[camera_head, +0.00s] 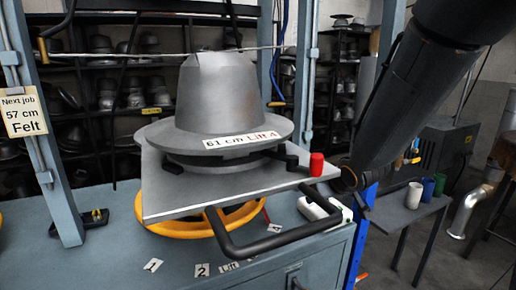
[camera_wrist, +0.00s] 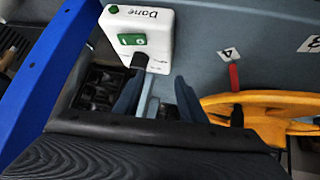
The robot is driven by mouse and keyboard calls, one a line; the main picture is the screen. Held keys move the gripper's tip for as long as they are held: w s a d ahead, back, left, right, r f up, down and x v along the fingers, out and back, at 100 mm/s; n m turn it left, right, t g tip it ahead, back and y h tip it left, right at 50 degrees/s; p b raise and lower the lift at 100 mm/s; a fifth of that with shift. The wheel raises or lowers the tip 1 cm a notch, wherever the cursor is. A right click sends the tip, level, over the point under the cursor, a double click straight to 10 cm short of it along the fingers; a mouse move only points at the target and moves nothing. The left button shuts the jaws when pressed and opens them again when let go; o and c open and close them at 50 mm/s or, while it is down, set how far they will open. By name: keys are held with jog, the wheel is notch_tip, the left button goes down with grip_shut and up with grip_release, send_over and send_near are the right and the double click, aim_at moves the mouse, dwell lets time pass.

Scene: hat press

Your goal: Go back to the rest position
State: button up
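My gripper (camera_wrist: 160,88) shows in the wrist view as two dark blue fingers standing apart, with nothing held between them. In the head view my arm comes down from the top right and ends beside the plate's right corner. The gripper's fingers are hard to make out there. The white box (camera_head: 320,208) is partly hidden behind the plate's handle.
A grey hat form (camera_head: 218,95) marked "61 cm Lift 4" sits on a tilted metal plate (camera_head: 190,203) with a black handle (camera_head: 270,245). A yellow wheel (camera_head: 160,225) is below. A blue post (camera_head: 362,225) stands right. A side table (camera_head: 400,212) holds cups.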

jog(key=s+f+m+g, duration=0.1)
jog(key=s+f+g, duration=0.2)
jog(key=s, duration=1)
jog(key=s+d+f+m+g+h, duration=0.1)
jog(key=s+g, duration=0.5)
jog(key=s, duration=0.7)
jog(key=shift+s+f+m, duration=0.3)
jog(key=shift+f+m, duration=0.5)
jog(key=shift+f, duration=0.15)
